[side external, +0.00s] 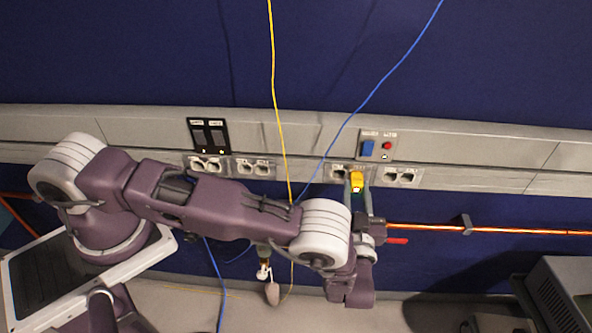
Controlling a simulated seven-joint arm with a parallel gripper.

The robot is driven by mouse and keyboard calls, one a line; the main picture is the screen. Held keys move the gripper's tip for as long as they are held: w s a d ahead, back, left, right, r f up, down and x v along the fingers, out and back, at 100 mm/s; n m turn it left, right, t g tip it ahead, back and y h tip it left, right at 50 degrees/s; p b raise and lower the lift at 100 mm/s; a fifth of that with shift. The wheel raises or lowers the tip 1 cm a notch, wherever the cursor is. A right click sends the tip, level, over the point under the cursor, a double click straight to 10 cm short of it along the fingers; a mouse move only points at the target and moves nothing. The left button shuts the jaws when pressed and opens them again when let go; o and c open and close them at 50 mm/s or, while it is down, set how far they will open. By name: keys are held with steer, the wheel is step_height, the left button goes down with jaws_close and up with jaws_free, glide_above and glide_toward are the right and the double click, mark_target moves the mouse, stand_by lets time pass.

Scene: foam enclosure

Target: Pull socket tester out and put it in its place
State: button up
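The yellow socket tester (357,181) is at a socket labelled TEST in the grey wall trunking (470,140). Its lower end is bright, and it looks plugged in. My gripper (357,192) reaches up to it from below, with one finger on each side of the tester. Whether the fingers touch its sides or leave a small gap is too small to tell. I cannot pick out a marked place for the tester in this view.
Double sockets (404,177) flank the tester. Above it is a panel with a blue part (367,148) and red button (387,146). Yellow (275,70) and blue (390,72) cables cross the trunking. An orange pipe (520,230) runs below; a grey box (560,290) stands lower right.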

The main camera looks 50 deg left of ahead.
jaws_close()
steer(key=shift+s+d, duration=0.15)
steer(key=shift+v, duration=2.85)
steer(key=s+a+f, duration=0.2)
steer(key=s+f, duration=0.2)
steer(key=s, duration=0.4)
steer(key=s+a+f, duration=0.2)
steer(key=s+f, duration=0.2)
steer(key=s, duration=0.4)
steer(key=w+a, duration=0.2)
steer(key=w+a+f, duration=0.1)
steer(key=w+a, duration=0.3)
steer(key=shift+w+a+f, duration=0.2)
steer(key=shift+w+f, duration=0.15)
steer(key=shift+f, duration=0.65)
